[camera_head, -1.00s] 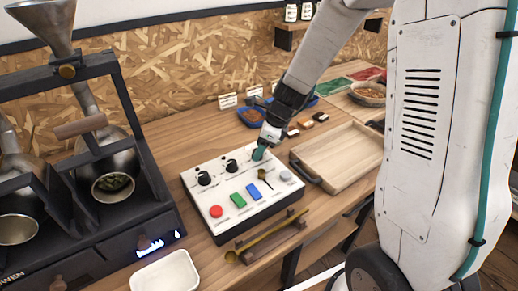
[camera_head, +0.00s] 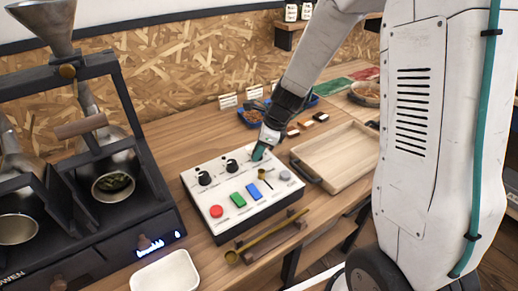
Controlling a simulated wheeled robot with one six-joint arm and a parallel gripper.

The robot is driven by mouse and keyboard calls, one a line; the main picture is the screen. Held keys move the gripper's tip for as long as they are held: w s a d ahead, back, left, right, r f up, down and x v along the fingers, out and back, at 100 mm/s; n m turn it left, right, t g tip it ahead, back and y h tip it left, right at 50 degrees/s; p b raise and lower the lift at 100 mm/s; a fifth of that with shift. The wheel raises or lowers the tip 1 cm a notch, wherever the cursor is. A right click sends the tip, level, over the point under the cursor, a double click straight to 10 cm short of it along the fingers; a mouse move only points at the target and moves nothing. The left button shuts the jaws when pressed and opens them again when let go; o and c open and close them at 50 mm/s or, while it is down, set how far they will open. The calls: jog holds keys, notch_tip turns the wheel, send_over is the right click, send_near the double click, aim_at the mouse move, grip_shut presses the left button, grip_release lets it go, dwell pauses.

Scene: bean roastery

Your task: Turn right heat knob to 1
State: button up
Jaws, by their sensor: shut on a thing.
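The white control panel (camera_head: 216,192) lies on the wooden counter. Two black knobs stand along its back edge, a left one (camera_head: 204,178) and a middle one (camera_head: 231,165). My gripper (camera_head: 259,153) reaches down at the panel's back right, with its teal fingertips shut on the rightmost knob of that row. The fingers hide that knob, so its pointer and setting cannot be read. In front are a red button (camera_head: 215,211), a green switch (camera_head: 238,199), a blue switch (camera_head: 254,191), a small lever (camera_head: 263,174) and a grey button (camera_head: 285,175).
A wooden tray (camera_head: 338,182) lies close to the panel's right. A black roaster (camera_head: 134,241) stands at the left, a white dish (camera_head: 165,272) at the front. A brass scoop (camera_head: 268,237) rests before the panel. A blue tray (camera_head: 252,116) is behind my gripper.

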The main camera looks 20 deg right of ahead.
jog(key=n+g, duration=0.1)
jog(key=n, duration=0.2)
jog(key=n+g, duration=0.1)
jog(key=n, duration=0.2)
jog(key=shift+w+y, duration=0.2)
jog(key=shift+y, duration=0.1)
jog(key=n+g, duration=0.2)
jog(key=n, duration=0.4)
jog(key=shift+w, duration=0.1)
jog(key=n+g+h, duration=0.1)
jog(key=n, duration=0.1)
jog(key=n+h, duration=0.1)
jog(key=n, duration=0.2)
jog(key=shift+w+a+g, duration=0.1)
jog(key=shift+w+g, duration=0.05)
jog(key=shift+g, duration=0.25)
jog(key=n+h, duration=0.1)
jog(key=n, duration=0.2)
jog(key=n+h, duration=0.1)
jog(key=n, duration=0.2)
jog(key=shift+a+g, duration=0.15)
jog(key=shift+g, duration=0.25)
jog(key=o, duration=1)
jog(key=shift+c, duration=0.2)
